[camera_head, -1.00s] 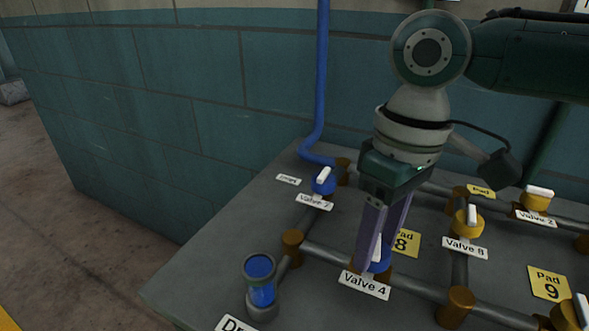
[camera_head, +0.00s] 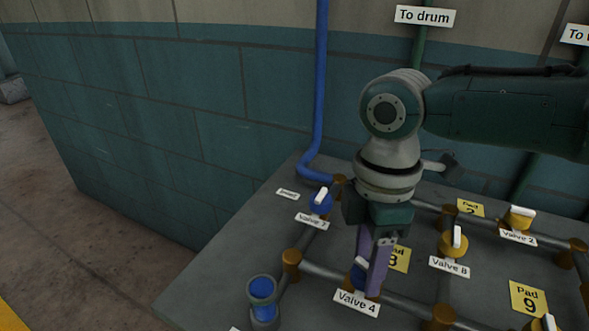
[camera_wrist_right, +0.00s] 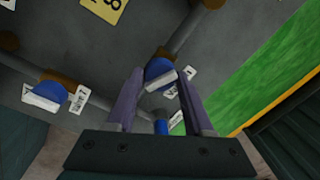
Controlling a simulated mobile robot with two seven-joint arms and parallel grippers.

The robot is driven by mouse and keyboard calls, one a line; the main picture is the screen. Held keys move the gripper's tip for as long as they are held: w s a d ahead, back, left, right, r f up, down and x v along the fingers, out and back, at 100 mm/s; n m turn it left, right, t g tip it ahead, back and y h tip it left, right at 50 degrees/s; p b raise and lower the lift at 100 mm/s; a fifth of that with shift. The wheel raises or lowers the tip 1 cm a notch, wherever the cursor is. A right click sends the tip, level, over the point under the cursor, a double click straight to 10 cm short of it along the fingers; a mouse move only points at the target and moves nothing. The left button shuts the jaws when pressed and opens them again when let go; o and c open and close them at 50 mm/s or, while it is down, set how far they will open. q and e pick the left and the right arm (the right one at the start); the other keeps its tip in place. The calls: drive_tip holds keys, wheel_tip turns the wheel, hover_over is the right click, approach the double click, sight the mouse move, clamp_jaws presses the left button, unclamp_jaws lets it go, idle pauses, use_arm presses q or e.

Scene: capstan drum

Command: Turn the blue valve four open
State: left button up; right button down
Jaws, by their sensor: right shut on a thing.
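The blue valve four (camera_head: 357,276) sits on the pipe just behind its white "Valve 4" label (camera_head: 357,303). My right gripper (camera_head: 368,280) points down over it, with its purple fingers around the valve's white handle and shut on it. The fingers partly hide the valve in the head view. In the right wrist view the blue valve (camera_wrist_right: 158,69) and its pale handle (camera_wrist_right: 161,80) lie between the two fingertips (camera_wrist_right: 160,74). The handle lies at a slant there. My left gripper is not in view.
Blue valve 7 (camera_head: 321,202) stands behind to the left, yellow valve 8 (camera_head: 453,242) to the right. A blue-filled glass cylinder (camera_head: 263,298) stands at the front left. Pipes with brass fittings run across the grey table (camera_head: 225,265); a teal wall rises behind.

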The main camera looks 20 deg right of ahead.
drive_tip(key=n, duration=0.3)
drive_tip(key=shift+n, duration=0.4)
drive_tip(key=shift+n+p, duration=0.3)
drive_tip(key=shift+n, duration=0.3)
drive_tip(key=shift+a, duration=0.1)
drive_tip(key=shift+c, duration=1.5)
unclamp_jaws()
drive_tip(key=shift+h, duration=0.3)
